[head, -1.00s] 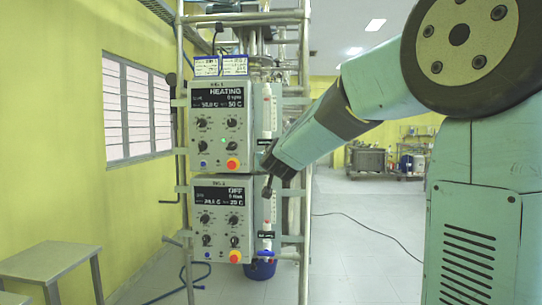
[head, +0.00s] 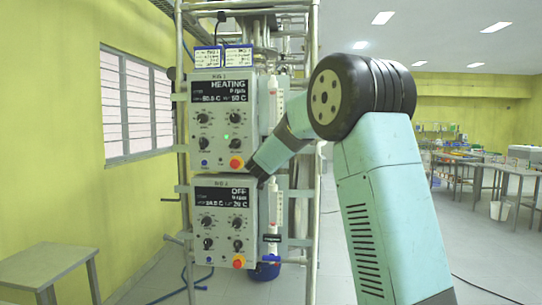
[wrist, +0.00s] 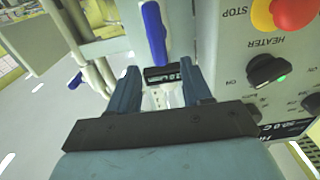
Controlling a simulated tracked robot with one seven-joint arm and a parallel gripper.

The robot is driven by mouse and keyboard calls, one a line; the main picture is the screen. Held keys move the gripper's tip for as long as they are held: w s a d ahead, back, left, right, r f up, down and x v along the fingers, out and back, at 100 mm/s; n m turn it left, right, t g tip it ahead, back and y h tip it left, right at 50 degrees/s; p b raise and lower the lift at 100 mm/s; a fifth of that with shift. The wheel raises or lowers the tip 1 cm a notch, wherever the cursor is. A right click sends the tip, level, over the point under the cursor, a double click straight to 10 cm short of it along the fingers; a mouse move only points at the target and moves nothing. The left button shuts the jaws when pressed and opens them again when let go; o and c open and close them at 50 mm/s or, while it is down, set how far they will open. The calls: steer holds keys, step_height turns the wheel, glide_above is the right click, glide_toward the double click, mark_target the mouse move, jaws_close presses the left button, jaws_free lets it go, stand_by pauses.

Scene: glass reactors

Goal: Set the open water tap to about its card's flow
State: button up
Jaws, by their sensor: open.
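My gripper (wrist: 160,80) is open, its two dark blue fingers apart on either side of a black label plate. A blue tap lever (wrist: 154,35) lies beyond the fingertips, apart from them and roughly upright in the wrist picture. In the head view my gripper (head: 259,172) is low beside the right edge of the upper control box (head: 221,120), which reads HEATING. The lower control box (head: 224,222) reads OFF. A clear flow tube (head: 274,205) stands right of the lower box. Two small cards (head: 208,57) (head: 238,57) sit on top; their text is too small to read.
A red stop knob (wrist: 297,12) and a black heater knob (wrist: 267,69) are close to the right of my fingers in the wrist view. Metal frame poles (head: 312,200) stand right of the boxes. A grey bench (head: 45,268) is at left.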

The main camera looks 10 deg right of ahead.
steer(key=x, duration=0.7)
steer(key=shift+w, duration=0.15)
steer(key=shift+c, duration=0.3)
jaws_close()
